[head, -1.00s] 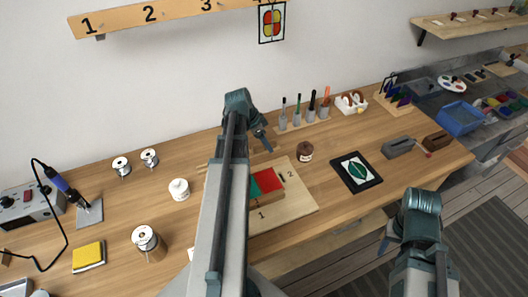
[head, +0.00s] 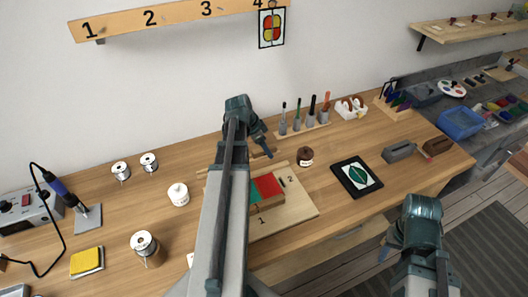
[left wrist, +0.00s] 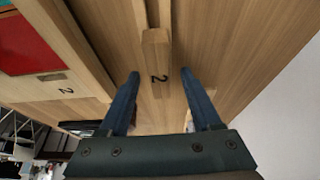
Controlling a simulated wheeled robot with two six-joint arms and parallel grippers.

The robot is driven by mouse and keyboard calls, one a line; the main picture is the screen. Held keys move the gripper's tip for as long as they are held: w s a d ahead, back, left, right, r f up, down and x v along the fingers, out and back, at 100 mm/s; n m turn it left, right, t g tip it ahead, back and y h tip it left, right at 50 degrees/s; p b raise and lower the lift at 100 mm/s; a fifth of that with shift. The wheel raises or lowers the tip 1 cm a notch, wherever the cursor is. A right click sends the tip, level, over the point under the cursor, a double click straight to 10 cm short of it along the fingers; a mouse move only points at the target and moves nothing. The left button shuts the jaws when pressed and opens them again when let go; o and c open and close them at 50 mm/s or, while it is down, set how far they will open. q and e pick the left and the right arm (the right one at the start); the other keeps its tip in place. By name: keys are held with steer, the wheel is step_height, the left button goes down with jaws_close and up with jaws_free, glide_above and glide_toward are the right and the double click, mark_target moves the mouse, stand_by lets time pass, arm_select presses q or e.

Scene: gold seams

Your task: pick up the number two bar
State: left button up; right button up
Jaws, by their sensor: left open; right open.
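The number two bar (left wrist: 156,58) is a pale wooden bar with a black 2 near its end, in the left wrist view. My left gripper (left wrist: 160,82) is open, with one finger on each side of the bar's numbered end. I cannot tell whether the fingers touch it. In the head view my left gripper (head: 265,150) is over the table behind the work board (head: 298,208), and my arm hides much of the bar. My right gripper (head: 385,250) is open and empty, low in front of the table, partly hidden by its own arm.
Red and green glass pieces (head: 266,187) lie on the board beside a printed 2.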

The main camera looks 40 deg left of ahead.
arm_select(q)
jaws_close()
steer(key=shift+r, duration=0.2)
stand_by(0.4)
